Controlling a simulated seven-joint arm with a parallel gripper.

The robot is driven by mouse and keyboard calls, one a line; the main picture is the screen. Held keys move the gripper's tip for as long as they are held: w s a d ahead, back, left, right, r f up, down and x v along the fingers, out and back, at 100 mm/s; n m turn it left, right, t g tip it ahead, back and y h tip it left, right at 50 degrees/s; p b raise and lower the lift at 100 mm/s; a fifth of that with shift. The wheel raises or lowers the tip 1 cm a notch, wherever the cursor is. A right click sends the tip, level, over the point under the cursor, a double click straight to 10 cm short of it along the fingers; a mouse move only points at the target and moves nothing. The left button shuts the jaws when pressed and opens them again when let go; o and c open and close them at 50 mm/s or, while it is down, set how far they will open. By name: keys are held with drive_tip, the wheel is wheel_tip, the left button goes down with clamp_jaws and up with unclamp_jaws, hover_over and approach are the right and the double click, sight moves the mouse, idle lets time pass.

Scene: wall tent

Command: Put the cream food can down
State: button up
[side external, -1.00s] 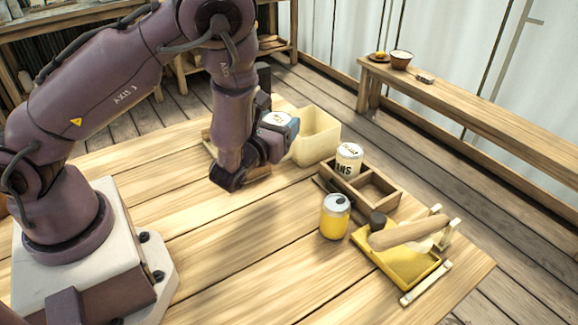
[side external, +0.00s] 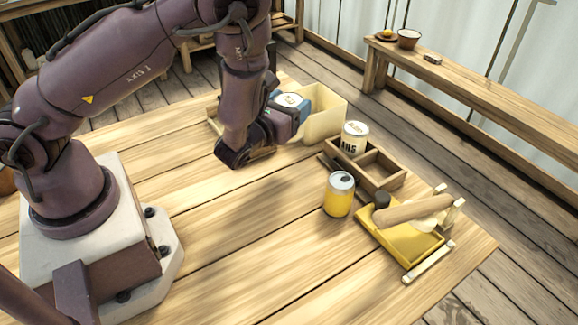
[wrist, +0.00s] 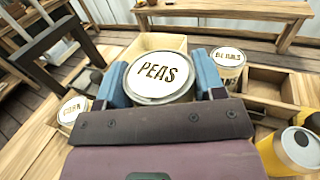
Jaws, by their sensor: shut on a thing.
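The cream food can (wrist: 160,75), with PEAS on its lid, is between the two blue fingers of my gripper (wrist: 161,84). My gripper is shut on it, and the can looks upright. In the side external view, the can's lid (side external: 290,99) shows between the fingers of my gripper (side external: 292,106), beside the cream bin (side external: 328,122). The can's lower part is hidden there by my gripper. I cannot tell how high its base is above the table.
A BEANS can (side external: 354,138) stands in a wooden divided tray (side external: 394,178). A yellow can (side external: 339,196) stands in front of it. A yellow tray (side external: 408,242) with a rolling pin (side external: 405,210) is at right. A CORN can (wrist: 73,108) is at left. The front tabletop is clear.

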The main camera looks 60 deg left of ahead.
drive_tip(key=shift+f, duration=4.8)
drive_tip(key=shift+f, duration=0.1)
drive_tip(key=o, duration=1.1)
drive_tip(key=shift+f, duration=0.1)
